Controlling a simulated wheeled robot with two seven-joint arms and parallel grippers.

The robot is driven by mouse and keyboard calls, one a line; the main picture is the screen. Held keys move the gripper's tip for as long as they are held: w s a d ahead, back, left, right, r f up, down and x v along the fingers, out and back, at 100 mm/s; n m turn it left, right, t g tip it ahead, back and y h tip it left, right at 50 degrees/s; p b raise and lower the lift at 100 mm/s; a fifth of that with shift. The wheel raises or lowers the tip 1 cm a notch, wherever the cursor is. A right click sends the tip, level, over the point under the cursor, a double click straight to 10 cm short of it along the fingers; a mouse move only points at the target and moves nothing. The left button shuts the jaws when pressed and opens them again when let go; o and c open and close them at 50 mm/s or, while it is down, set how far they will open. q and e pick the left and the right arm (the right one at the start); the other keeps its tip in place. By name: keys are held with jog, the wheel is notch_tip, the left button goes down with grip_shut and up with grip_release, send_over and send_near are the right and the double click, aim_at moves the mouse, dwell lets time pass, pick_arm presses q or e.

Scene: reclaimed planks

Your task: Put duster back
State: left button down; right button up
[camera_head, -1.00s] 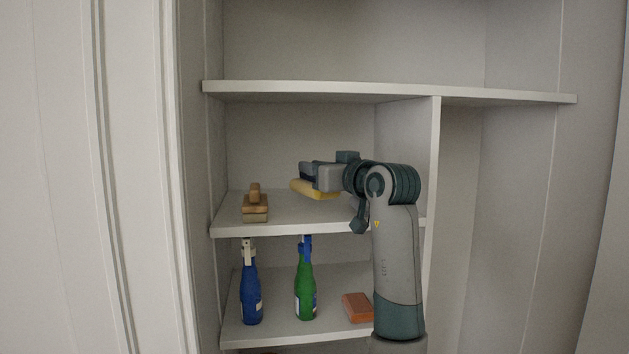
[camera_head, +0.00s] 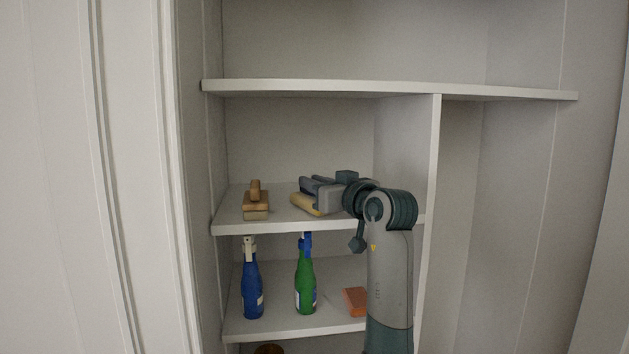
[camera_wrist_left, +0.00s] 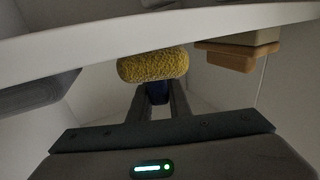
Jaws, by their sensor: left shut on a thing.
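The duster (camera_head: 306,204) has a fuzzy yellow head, seen at the middle shelf beside my left gripper. My left gripper (camera_head: 312,188) is shut on the duster. In the left wrist view the yellow duster (camera_wrist_left: 153,65) lies just past the fingers, and its dark blue part (camera_wrist_left: 158,92) is between them. The head is at or very close to the shelf surface; I cannot tell if it touches. The middle shelf (camera_head: 280,223) carries a wooden brush (camera_head: 256,203) to the left of the duster. My right gripper is not in view.
Below stand a blue bottle (camera_head: 252,289), a green bottle (camera_head: 305,285) and an orange-red block (camera_head: 356,300), partly hidden by my arm. A shelf board (camera_head: 330,87) runs above. A vertical divider (camera_head: 432,150) stands to the right. Shelf room lies between brush and duster.

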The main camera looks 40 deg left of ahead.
pick_arm(q)
jog(key=shift+f, duration=0.15)
jog(key=c, duration=1.6)
grip_release()
jog(key=shift+c, duration=0.2)
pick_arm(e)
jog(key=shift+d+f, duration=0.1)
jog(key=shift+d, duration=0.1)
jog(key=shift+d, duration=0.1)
pick_arm(q)
jog(key=shift+r, duration=0.25)
